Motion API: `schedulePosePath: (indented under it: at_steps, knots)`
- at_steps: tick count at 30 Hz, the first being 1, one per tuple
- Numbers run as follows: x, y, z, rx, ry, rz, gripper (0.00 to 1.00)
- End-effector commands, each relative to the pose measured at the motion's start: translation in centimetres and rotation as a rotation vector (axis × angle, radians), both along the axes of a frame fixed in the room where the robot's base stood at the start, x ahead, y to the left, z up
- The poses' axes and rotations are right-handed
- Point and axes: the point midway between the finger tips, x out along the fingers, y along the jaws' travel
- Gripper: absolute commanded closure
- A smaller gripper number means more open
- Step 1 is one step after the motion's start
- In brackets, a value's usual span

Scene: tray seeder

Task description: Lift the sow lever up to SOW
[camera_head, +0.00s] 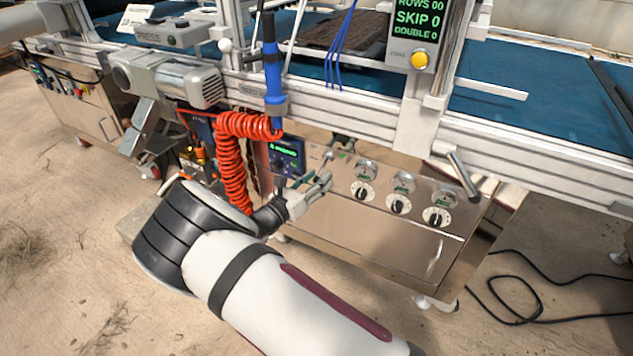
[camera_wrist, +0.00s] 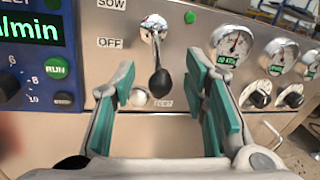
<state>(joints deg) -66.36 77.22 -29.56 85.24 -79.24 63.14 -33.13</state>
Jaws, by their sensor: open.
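The sow lever (camera_wrist: 159,82) is a metal stem with a black knob on the steel panel in the wrist view. It points down from its round metal pivot, with the knob below the OFF label (camera_wrist: 110,43) and above a small, hard-to-read label. The SOW label (camera_wrist: 112,4) is higher, at the top edge. My gripper (camera_wrist: 161,66) is open, with one teal-padded finger on each side of the lever. The knob shows between the fingers with gaps on both sides; I cannot tell the depth. In the head view my gripper (camera_head: 322,184) is at the panel, and the lever is hard to make out.
A blue display box (camera_head: 286,155) with a green RUN button (camera_wrist: 56,68) is left of the lever. Pressure gauges (camera_wrist: 231,46) and black knobs (camera_wrist: 260,94) are to the right. A red coiled hose (camera_head: 232,160) hangs left of my gripper. A white rail (camera_head: 350,116) runs above the panel.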

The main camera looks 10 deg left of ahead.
Motion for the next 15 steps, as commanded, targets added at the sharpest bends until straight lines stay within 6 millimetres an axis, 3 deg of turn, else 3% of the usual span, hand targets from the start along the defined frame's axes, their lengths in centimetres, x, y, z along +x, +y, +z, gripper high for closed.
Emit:
schedulePosePath:
  at_steps: [8, 14, 15]
  knots:
    - [0.15, -0.07, 0.04, 0.0, 0.0, 0.0, 0.59]
    - [0.11, -0.06, 0.03, 0.0, 0.0, 0.0, 1.0]
    - [0.11, -0.06, 0.02, 0.0, 0.0, 0.0, 1.0]
